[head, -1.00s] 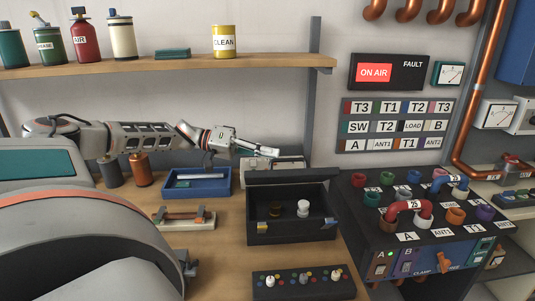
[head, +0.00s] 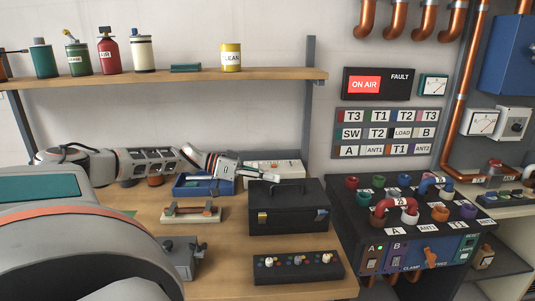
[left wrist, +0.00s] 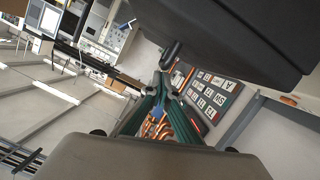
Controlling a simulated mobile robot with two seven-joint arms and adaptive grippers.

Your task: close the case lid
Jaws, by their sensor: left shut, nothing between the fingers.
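The black case (head: 288,215) stands on the workbench in the head view. Its lid (head: 288,192) lies down over the box, with the carry handle on top and two latches on the front. The inside is hidden, and I cannot tell whether the lid is fully seated. My left gripper (head: 264,175) is shut and empty, just above the lid's back left corner; I cannot tell if it touches. A large dark shape fills the upper right of the left wrist view; I cannot tell what it is. My right gripper is not in view.
A dark knob strip (head: 298,267) lies in front. A black panel with coloured sockets (head: 405,225) stands to the right. A shelf (head: 170,77) with cans runs above.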

